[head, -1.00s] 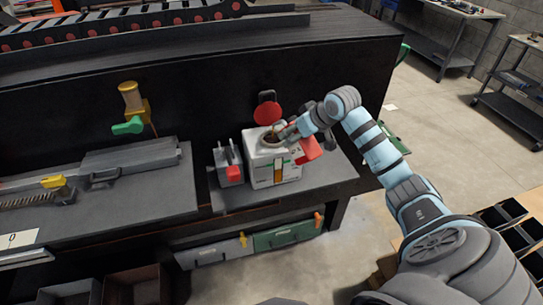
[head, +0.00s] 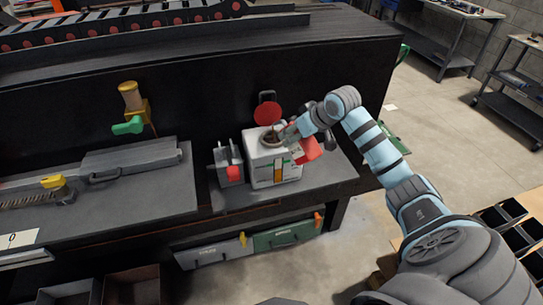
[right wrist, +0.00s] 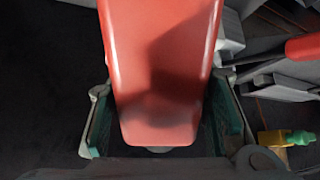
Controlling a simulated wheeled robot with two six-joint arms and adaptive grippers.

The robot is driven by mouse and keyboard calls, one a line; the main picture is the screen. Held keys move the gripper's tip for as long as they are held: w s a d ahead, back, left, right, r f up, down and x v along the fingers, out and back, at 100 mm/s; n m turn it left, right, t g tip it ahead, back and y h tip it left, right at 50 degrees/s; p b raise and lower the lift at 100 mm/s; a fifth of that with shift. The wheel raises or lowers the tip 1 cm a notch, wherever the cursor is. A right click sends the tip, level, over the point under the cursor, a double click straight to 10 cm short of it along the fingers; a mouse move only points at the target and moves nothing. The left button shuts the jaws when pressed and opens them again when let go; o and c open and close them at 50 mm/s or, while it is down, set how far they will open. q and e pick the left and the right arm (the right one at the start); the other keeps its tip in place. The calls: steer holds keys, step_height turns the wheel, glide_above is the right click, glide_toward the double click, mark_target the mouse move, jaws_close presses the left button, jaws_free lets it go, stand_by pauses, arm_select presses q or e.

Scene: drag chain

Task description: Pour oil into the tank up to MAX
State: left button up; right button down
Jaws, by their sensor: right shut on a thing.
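The white tank (head: 263,172) stands on the low grey shelf, its round filler opening (head: 271,140) uncovered and a red cap (head: 267,113) raised behind it. A narrow amber strip shows on its front; I cannot read the MAX mark or the exact level. My right gripper (head: 291,134) is shut on the red oil can (head: 309,149), at the right of the opening. The can looks tilted; an oil stream cannot be made out clearly. In the right wrist view the red can (right wrist: 162,65) fills the space between the fingers. My left gripper is not in view.
A grey device with a red knob (head: 233,173) stands close left of the tank. A yellow and green valve (head: 132,113) is on the black machine wall. A grey workbench (head: 130,198) lies left. Two drawers, grey and green (head: 287,234), are below the shelf.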

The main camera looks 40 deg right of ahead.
mark_target(295, 118)
steer(key=shift+r, duration=0.15)
stand_by(0.3)
steer(key=shift+w+r+g, duration=0.25)
steer(key=shift+r+g, duration=0.15)
steer(key=shift+g, duration=0.2)
steer(key=shift+r, duration=0.1)
stand_by(2.2)
steer(key=shift+w+r+g, duration=0.25)
steer(key=shift+r+g, duration=0.2)
steer(key=shift+g, duration=0.15)
steer(key=shift+r, duration=0.1)
stand_by(2.2)
steer(key=shift+w+r+g, duration=0.3)
steer(key=shift+r+g, duration=0.05)
steer(key=shift+g, duration=0.25)
stand_by(1.0)
